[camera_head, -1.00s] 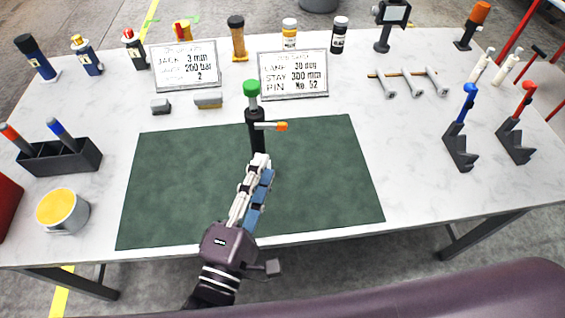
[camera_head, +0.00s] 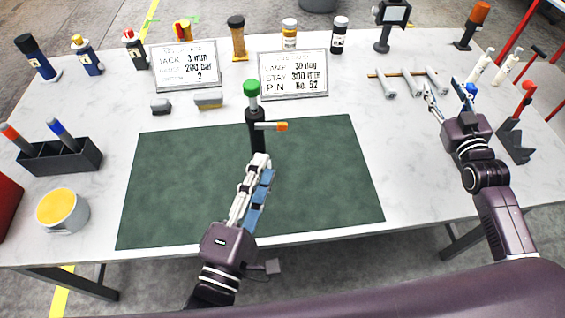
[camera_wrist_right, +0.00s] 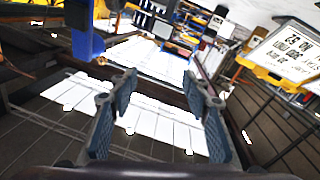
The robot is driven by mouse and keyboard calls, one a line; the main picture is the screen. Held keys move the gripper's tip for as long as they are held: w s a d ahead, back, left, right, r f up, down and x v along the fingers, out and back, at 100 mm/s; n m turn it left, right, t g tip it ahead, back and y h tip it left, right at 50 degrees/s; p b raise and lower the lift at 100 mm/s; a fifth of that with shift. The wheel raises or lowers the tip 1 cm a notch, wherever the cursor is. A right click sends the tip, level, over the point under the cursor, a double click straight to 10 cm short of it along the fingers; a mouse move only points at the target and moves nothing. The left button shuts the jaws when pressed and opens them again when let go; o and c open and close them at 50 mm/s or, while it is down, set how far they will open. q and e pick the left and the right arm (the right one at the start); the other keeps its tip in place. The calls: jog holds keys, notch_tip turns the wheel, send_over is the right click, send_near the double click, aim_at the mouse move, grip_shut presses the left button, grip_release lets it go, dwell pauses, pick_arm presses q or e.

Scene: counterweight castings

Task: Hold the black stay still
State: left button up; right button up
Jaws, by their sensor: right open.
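The black stay (camera_head: 256,132) stands upright on the green mat, with a green knob on top and an orange-tipped lever pointing right. My left gripper (camera_head: 262,166) reaches in from the front and its fingers are closed at the stay's lower part. The fingers hide the foot of the stay. My right gripper (camera_head: 446,95) is open and empty at the right of the table, beside the blue-topped black stand (camera_head: 470,92). In the right wrist view, the open right fingers (camera_wrist_right: 160,110) have nothing between them, and a blue part (camera_wrist_right: 85,35) shows at upper left.
The green mat (camera_head: 180,190) is otherwise clear. Two sign boards (camera_head: 293,75) stand behind it. A yellow-filled cup (camera_head: 62,212) and a pen holder (camera_head: 60,158) are at left.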

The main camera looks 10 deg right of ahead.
jog(key=s+a+m+t+y, duration=0.1)
jog(key=a+m+t+y, duration=0.15)
jog(key=a, duration=1.85)
jog(key=m+g+y, duration=0.6)
jog(key=m+y, duration=0.2)
jog(key=m, duration=1.3)
send_near(263, 150)
jog(key=shift+n+t, duration=0.25)
jog(key=w+d, duration=0.1)
jog(key=w, duration=0.1)
jog(key=w+d+f, duration=0.1)
jog(key=w+d, duration=0.1)
jog(key=w, duration=0.1)
jog(key=w+d, duration=0.1)
jog(key=w, duration=0.2)
jog(key=shift+w+d+f, duration=0.15)
jog(key=shift+d+f, duration=0.15)
jog(key=shift+d, duration=0.1)
jog(key=s+a+m+y, duration=0.1)
jog(key=a+m, duration=0.1)
jog(key=s+a+m+g+y, duration=0.1)
jog(key=a+m, duration=0.1)
jog(key=s+a+m+y, duration=0.1)
jog(key=s+a+m, duration=0.1)
jog(key=m, duration=0.1)
jog(key=shift+r, duration=0.4)
jog(key=x, duration=0.7)
jog(key=shift+a+f, duration=0.15)
